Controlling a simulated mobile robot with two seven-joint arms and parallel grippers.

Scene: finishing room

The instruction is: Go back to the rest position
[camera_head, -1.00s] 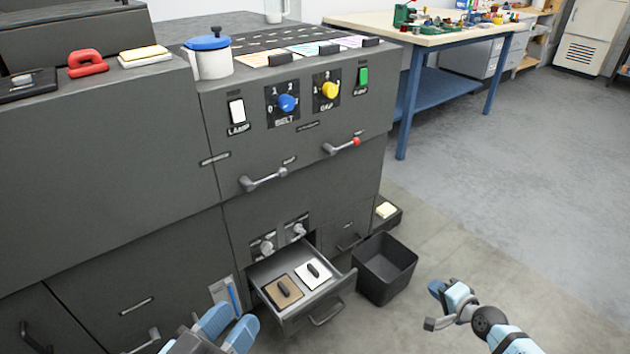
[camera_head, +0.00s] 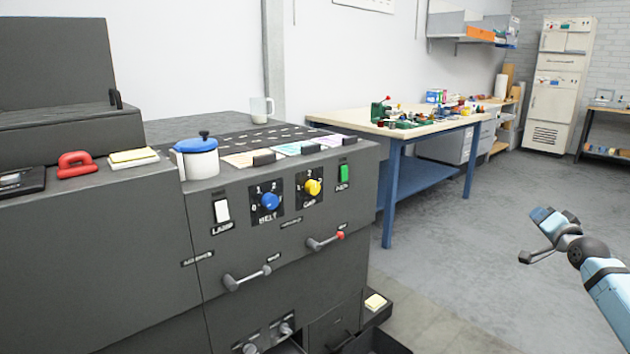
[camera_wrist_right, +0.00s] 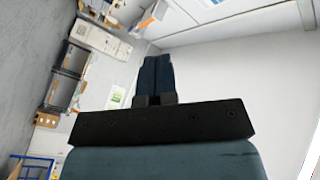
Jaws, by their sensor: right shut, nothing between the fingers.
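My right gripper (camera_head: 541,213) is at the right of the head view, in the air over bare floor and well apart from the machine. In the right wrist view its two dark fingers (camera_wrist_right: 155,75) lie together with nothing between them. My left gripper is out of view. The dark grey machine (camera_head: 120,250) fills the left of the head view. Its front carries a white lamp switch (camera_head: 222,211), a blue knob (camera_head: 270,201), a yellow knob (camera_head: 313,187), a green switch (camera_head: 345,173) and two lever handles. The open drawer is mostly below the picture edge.
A blue-legged workbench (camera_head: 390,195) with small parts stands behind. A white pot with a blue lid (camera_head: 197,158) and a red handle (camera_head: 76,163) sit on the machine. A black bin (camera_head: 375,342) is at the bottom edge. The floor at right is free.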

